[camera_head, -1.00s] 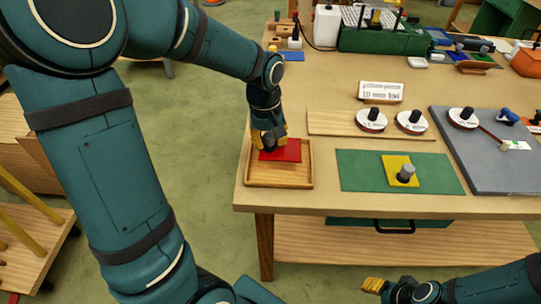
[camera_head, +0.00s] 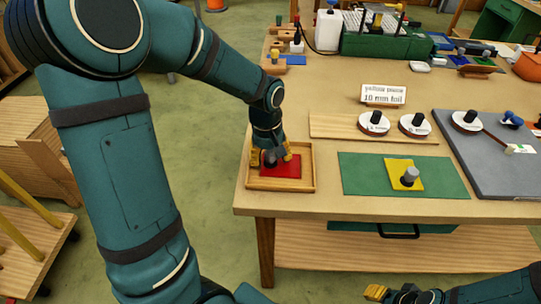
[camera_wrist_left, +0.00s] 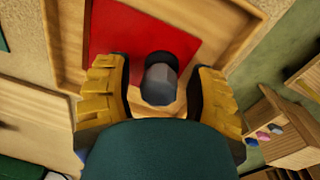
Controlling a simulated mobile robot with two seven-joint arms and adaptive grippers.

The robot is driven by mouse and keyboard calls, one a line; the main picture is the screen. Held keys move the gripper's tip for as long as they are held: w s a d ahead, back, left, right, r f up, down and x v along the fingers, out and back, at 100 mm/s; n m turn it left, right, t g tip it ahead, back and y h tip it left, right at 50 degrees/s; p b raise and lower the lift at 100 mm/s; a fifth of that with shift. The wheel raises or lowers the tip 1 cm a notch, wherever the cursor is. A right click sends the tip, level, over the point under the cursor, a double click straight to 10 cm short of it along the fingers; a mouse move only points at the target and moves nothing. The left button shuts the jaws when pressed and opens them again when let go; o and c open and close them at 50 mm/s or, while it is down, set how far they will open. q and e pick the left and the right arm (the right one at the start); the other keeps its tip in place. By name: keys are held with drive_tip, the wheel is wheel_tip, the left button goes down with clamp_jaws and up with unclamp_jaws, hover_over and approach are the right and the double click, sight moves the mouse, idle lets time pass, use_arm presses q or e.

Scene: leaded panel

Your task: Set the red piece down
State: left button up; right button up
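The red piece (camera_head: 284,171) is a flat square with a dark grey knob. It lies in the wooden tray (camera_head: 280,187) at the table's near left corner. In the left wrist view the red piece (camera_wrist_left: 113,32) shows behind its knob (camera_wrist_left: 160,78). My left gripper (camera_head: 270,158) is over the piece with its yellow fingers on either side of the knob. In the left wrist view there is a gap between each finger and the knob, so the left gripper (camera_wrist_left: 160,95) is open. My right gripper (camera_head: 376,292) is low at the bottom edge; its opening is unclear.
A yellow piece (camera_head: 402,183) with a grey knob lies on a green mat (camera_head: 360,183) right of the tray. Behind it are white discs with black knobs (camera_head: 374,124) on a wooden board and a sign (camera_head: 383,95). A grey board (camera_head: 487,175) lies at the right.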

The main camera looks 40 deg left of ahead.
use_arm(q)
drive_tip(key=shift+r, duration=0.3)
wheel_tip(320, 180, up, 12)
drive_tip(key=p, duration=0.3)
drive_tip(key=shift+s+a+f, duration=0.15)
drive_tip(key=shift+s+a, duration=0.15)
drive_tip(key=shift+a, duration=0.05)
